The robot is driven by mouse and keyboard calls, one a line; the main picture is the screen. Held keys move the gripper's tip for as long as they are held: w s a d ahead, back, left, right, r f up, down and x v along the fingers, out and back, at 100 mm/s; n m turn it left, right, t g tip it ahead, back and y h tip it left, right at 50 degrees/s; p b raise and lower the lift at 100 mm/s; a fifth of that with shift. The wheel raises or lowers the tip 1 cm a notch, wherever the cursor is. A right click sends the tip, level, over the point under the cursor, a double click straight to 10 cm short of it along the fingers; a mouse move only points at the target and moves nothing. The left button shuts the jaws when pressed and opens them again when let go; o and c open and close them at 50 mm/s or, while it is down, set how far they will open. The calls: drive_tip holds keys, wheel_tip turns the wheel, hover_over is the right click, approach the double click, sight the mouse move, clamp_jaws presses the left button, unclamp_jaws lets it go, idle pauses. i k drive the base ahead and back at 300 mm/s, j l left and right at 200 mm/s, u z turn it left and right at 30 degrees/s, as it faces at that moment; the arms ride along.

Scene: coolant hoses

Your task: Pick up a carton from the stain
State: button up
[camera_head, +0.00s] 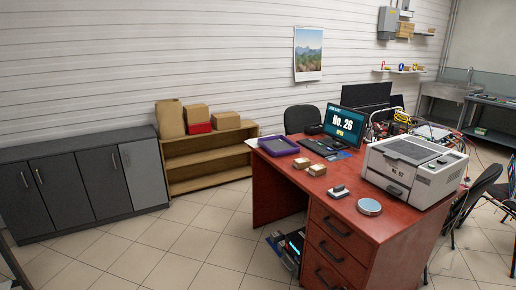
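Two small brown cartons sit on the red-brown desk (275,178), left of the printer: one (302,163) farther back and one (317,170) just in front of it. Larger brown cartons (226,120) (196,112) stand on the low wooden shelf against the wall, one of them on a red box (199,128). I cannot make out a stain under any carton or on the floor. My gripper is not in view.
The desk also holds a purple tray (263,149), a monitor (344,124), a white printer (410,167), a round grey disc (369,207) and a small block (339,191). Dark cabinets (62,190) line the left wall. Chairs stand at right. The tiled floor (195,245) is open between cabinets and desk.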

sight(318, 169)
drive_tip(key=i+u, duration=0.2)
drive_tip(key=i, duration=2.05)
drive_tip(key=i+l+z, duration=0.15)
drive_tip(key=i+z, duration=0.55)
drive_tip(key=z, duration=0.15)
drive_tip(key=i+z, duration=0.45)
drive_tip(key=k, duration=0.1)
